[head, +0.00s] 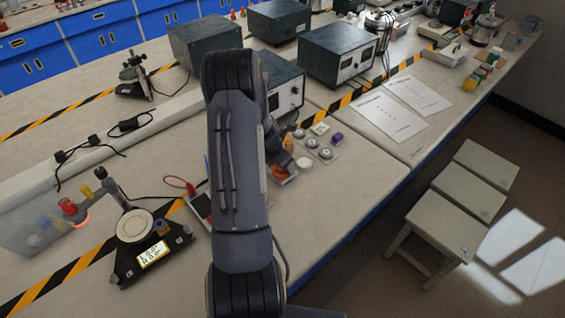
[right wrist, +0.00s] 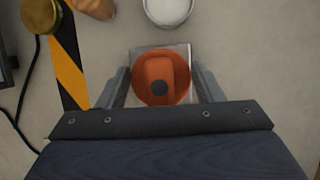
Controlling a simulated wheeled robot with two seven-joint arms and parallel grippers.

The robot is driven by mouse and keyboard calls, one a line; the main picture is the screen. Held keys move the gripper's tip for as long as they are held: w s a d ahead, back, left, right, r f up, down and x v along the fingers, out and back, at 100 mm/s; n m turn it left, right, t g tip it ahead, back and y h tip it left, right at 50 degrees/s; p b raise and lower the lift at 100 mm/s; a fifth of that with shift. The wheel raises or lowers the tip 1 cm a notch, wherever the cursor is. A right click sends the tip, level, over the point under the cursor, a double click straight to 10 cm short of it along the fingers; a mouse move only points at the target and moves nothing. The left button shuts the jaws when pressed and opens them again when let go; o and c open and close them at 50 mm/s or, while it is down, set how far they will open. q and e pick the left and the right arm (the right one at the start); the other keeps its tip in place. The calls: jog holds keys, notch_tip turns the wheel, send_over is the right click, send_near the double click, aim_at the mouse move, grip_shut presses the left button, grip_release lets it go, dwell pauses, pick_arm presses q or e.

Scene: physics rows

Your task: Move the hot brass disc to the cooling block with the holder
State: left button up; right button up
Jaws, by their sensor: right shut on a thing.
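My right gripper (right wrist: 162,84) is shut on an orange round holder (right wrist: 146,92) with a raised grip and a dark round spot. One finger lies on each side of it. A pale metallic square block (right wrist: 181,50) shows under or behind the holder; I cannot tell whether they touch. The holder also shows in the head view (head: 281,176), partly hidden by my right arm. Which piece is the cooling block is not certain. My left gripper is not in view.
A white round dish (right wrist: 168,11) and a tan cylinder (right wrist: 97,8) stand just beyond the holder. A digital scale (head: 134,226) is at left. Grey instrument boxes (head: 337,54) stand behind. Papers (head: 383,115) lie at right; the bench front right of my arm is clear.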

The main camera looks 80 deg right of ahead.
jog(key=shift+a, duration=0.1)
jog(key=shift+r+p, duration=2.15)
jog(key=shift+r, duration=1.3)
